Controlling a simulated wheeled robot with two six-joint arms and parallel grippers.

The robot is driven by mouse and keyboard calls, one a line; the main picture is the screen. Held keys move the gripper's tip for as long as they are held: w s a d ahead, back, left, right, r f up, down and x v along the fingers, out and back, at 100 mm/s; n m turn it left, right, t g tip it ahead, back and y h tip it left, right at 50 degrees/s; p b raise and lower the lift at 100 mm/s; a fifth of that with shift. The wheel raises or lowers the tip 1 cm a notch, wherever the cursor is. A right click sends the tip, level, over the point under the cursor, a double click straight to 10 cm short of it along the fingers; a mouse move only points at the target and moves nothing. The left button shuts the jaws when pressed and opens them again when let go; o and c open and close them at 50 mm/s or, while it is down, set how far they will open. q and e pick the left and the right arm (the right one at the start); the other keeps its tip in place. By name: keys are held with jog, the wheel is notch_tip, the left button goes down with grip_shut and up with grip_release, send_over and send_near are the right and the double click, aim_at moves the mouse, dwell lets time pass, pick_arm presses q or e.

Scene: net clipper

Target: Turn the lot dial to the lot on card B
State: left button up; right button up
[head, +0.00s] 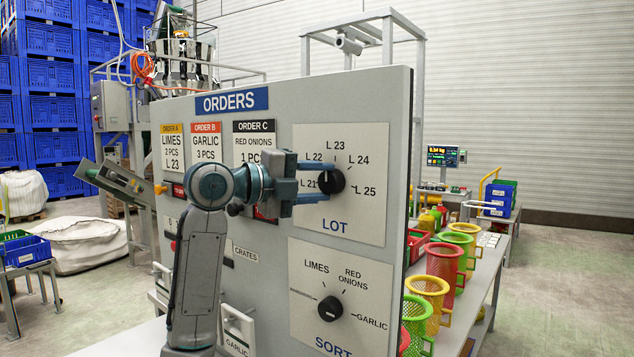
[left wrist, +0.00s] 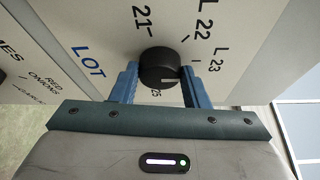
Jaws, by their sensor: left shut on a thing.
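The lot dial (head: 331,181) is a black round knob on a white plate marked LOT (head: 335,226), with L 21, L 22, L 23, L 24 and L 25 around it. My left gripper (head: 318,182) is shut on this knob, one finger on each side. The left wrist view also shows the knob (left wrist: 159,68) between the blue fingers (left wrist: 160,76). Where its pointer stands is hard to tell. Card B (head: 207,142) has a red header and reads GARLIC, 3 PCS; its lot line is hidden behind my arm. My right gripper is out of view.
Card A (head: 172,149) reads LIMES, 2 PCS, L 23. Card C (head: 254,140) is partly covered by my gripper. Below the lot plate is a SORT dial (head: 327,309). Coloured net baskets (head: 428,297) stand on a table right of the panel.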

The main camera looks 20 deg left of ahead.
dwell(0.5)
pick_arm(q)
jog(key=o, duration=1)
jog(key=shift+c, duration=0.2)
jog(key=shift+s+a+f+b, duration=0.1)
jog(key=shift+s+a+b, duration=0.2)
jog(key=shift+a, duration=0.05)
jog(key=b+v, duration=0.3)
jog(key=v, duration=0.6)
jog(key=shift+s+a+b, duration=0.3)
